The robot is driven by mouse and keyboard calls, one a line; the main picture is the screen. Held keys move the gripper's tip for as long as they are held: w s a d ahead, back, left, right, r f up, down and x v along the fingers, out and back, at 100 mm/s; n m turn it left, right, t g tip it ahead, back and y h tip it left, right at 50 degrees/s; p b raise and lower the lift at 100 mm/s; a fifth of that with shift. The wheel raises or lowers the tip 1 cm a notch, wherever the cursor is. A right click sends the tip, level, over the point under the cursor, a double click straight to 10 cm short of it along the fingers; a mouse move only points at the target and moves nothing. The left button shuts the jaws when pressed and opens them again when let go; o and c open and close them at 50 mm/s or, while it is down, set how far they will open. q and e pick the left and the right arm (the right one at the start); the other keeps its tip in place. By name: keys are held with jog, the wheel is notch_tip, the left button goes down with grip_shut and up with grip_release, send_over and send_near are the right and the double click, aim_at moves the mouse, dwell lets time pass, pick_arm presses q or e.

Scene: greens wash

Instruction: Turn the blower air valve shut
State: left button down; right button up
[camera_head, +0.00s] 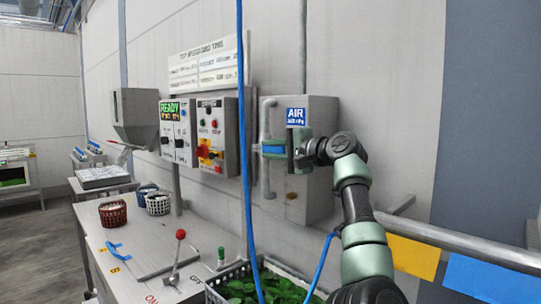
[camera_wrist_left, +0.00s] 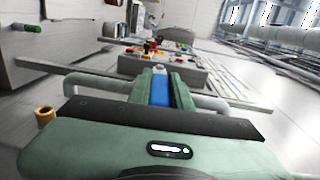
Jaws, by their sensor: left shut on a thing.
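The air valve has a blue handle (camera_head: 273,149) on a grey pipe (camera_head: 267,182) beside a grey wall box with a blue AIR label (camera_head: 296,117). My left gripper (camera_head: 276,148) is shut on the blue handle, with its fingers at the front of the pipe. In the left wrist view the blue handle (camera_wrist_left: 160,90) sits between the two green fingers of my left gripper (camera_wrist_left: 162,82), and the grey pipe passes on both sides behind them. The handle lies roughly level in the head view. Part of it is hidden by the fingers. My right gripper is not in view.
Control boxes (camera_head: 215,135) with buttons are on the wall to the left. A blue hose (camera_head: 244,90) hangs in front. A rail (camera_head: 460,245) runs along the right.

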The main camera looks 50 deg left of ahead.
aim_at(285, 149)
pick_arm(q)
jog(key=shift+r, duration=0.15)
jog(key=c, duration=1.5)
grip_release()
jog(key=shift+o, duration=1.1)
jog(key=shift+w, duration=0.15)
jog(key=d, duration=0.5)
jog(key=w+d+b, duration=0.1)
jog(key=d, duration=0.1)
jog(key=shift+d+r, duration=0.1)
jog(key=shift+d, duration=0.25)
